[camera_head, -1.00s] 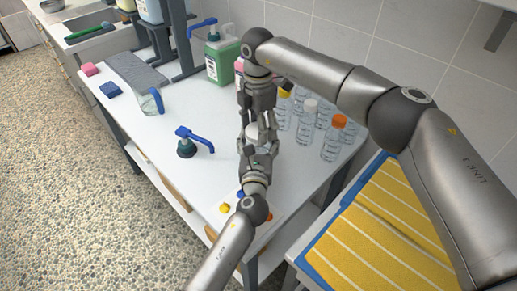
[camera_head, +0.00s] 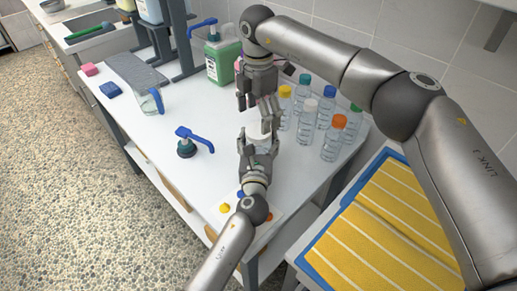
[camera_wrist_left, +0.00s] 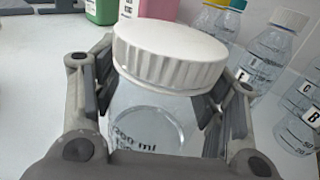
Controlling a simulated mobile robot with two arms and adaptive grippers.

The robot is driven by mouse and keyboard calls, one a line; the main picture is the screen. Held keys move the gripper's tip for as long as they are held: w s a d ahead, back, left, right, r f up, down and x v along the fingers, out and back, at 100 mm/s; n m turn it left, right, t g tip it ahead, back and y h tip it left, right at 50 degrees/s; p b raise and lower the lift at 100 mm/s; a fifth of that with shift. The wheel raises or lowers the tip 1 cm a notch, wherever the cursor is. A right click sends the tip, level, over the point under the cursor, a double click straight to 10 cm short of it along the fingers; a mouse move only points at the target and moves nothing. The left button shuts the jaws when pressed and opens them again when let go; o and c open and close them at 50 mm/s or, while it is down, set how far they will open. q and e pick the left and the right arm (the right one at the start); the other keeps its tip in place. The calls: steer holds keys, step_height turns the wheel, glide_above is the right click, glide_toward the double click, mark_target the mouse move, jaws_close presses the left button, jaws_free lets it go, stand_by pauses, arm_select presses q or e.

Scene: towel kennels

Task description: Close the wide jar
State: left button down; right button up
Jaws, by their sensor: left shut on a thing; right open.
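The wide jar (camera_wrist_left: 150,122) is clear, with volume marks, and stands between the fingers of my left gripper (camera_wrist_left: 160,110) in the left wrist view. A ribbed white lid (camera_wrist_left: 170,55) sits over its mouth; I cannot tell how tightly it is seated. In the head view my left gripper (camera_head: 259,146) comes from below and is shut on the jar, which is mostly hidden there. My right gripper (camera_head: 259,108) is open and empty, with its fingers pointing down just above and behind the jar.
Several capped bottles (camera_head: 332,140) stand close on the right. A green jug (camera_head: 222,62) stands behind. Small coloured caps (camera_head: 225,208) lie near the front edge.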

mark_target(258, 130)
arm_select(q)
steer(key=shift+f, duration=0.1)
arm_select(e)
steer(key=shift+r+n, duration=0.1)
steer(key=shift+n, duration=0.2)
steer(key=shift+c, duration=0.2)
steer(key=n, duration=0.3)
steer(key=r+n, duration=0.1)
steer(key=n, duration=0.8)
steer(key=shift+r, duration=0.4)
steer(key=n, duration=0.3)
steer(key=r+n, duration=0.1)
steer(key=n, duration=0.2)
steer(key=shift+n, duration=0.3)
steer(key=n, duration=0.5)
steer(key=shift+r+n, duration=0.3)
steer(key=shift+f, duration=0.1)
steer(key=shift+f, duration=3.95)
steer(key=shift+c, duration=0.3)
